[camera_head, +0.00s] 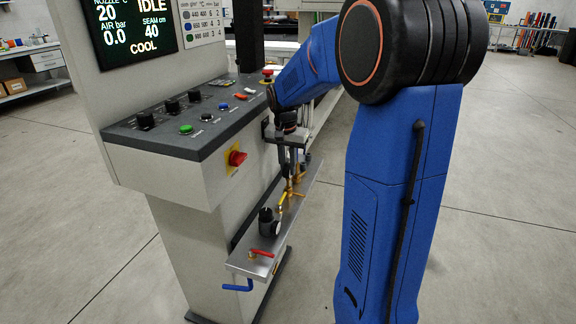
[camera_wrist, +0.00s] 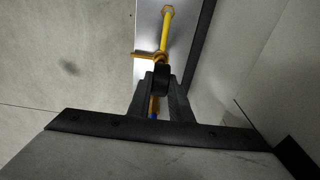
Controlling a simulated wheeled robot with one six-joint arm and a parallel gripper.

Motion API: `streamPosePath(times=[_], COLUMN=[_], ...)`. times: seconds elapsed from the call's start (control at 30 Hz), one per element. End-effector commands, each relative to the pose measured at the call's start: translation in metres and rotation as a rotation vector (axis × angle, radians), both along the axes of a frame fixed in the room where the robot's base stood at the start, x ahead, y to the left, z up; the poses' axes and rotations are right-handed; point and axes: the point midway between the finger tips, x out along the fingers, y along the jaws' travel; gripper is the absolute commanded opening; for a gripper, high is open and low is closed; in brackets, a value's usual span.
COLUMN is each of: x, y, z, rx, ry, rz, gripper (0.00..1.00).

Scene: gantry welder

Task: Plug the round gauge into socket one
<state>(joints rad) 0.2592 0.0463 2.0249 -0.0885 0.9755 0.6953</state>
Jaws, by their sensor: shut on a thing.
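My gripper (camera_head: 291,170) hangs over the far part of the metal shelf on the machine's side. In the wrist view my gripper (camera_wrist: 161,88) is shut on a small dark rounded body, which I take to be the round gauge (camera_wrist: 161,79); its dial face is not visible. Brass fittings (camera_head: 294,190) lie just below the fingers in the head view. A yellow lever (camera_head: 281,199) is close by, and it also shows in the wrist view (camera_wrist: 165,30). Whether the gauge touches a socket I cannot tell. No socket number is readable.
The metal shelf (camera_head: 243,263) also carries a black cylindrical fitting (camera_head: 267,222) and a red lever (camera_head: 261,253). A blue handle (camera_head: 237,287) sticks out under its near end. The control panel (camera_head: 190,118) and red rotary switch (camera_head: 237,158) are left of my arm. Floor to the right is clear.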

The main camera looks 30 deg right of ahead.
Motion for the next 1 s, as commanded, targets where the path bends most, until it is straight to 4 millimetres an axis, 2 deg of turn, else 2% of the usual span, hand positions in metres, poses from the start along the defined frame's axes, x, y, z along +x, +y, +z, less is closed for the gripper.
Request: streamPosePath(times=[1.0], x=[0.000], y=[0.000], z=[-0.021], rx=[0.000], ry=[0.000], rz=[0.000], gripper=[0.00])
